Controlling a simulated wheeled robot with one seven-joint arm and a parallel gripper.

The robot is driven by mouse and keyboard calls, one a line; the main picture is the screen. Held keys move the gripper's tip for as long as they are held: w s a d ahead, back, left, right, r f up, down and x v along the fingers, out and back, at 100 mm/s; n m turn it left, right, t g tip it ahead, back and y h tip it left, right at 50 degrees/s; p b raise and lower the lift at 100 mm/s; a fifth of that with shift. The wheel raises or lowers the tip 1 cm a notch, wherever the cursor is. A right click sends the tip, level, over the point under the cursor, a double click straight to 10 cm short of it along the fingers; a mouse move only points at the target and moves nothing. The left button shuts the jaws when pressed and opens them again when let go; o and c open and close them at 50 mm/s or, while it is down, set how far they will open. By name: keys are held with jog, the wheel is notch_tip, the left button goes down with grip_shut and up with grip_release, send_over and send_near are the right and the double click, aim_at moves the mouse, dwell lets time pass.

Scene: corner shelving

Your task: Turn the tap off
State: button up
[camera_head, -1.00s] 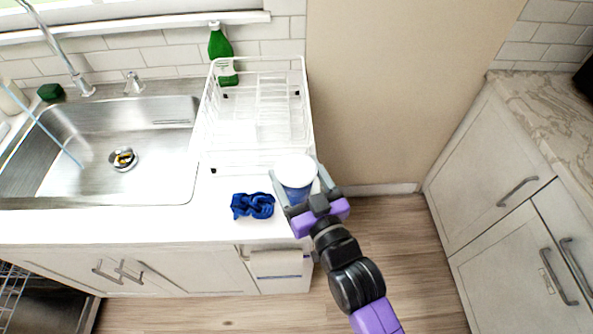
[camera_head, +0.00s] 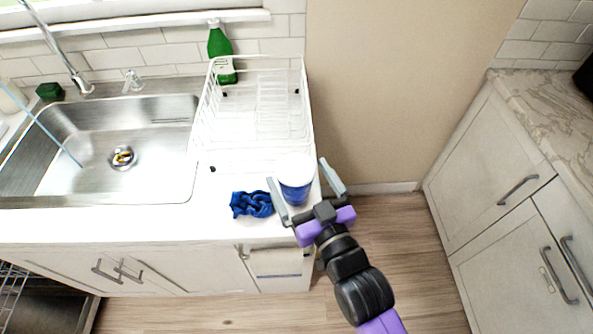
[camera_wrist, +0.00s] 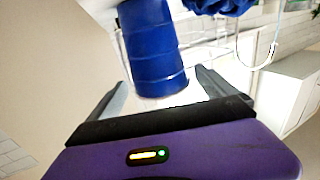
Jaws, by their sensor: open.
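The tap is a curved metal spout (camera_head: 62,50) behind the left side of the sink, its upper end cut off by the picture edge. A small metal handle (camera_head: 132,80) stands to its right. A thin light-blue stream (camera_head: 40,125) slants down into the sink, so water appears to be running. My gripper (camera_head: 296,170) is far to the right of the tap, at the counter's right end. Its fingers are open on either side of a blue cup (camera_head: 295,192) with a white top. The cup also shows between the fingers in the wrist view (camera_wrist: 155,50).
A steel sink (camera_head: 180,135) fills the counter's left. A white dish rack (camera_head: 205,125) stands between sink and wall, with a green bottle (camera_head: 220,50) behind it. A crumpled blue cloth (camera_head: 251,204) lies left of the cup. Open floor (camera_head: 420,260) lies to the right.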

jog(key=b+v, duration=0.1)
jog(key=v, duration=0.9)
jog(key=shift+b, duration=0.3)
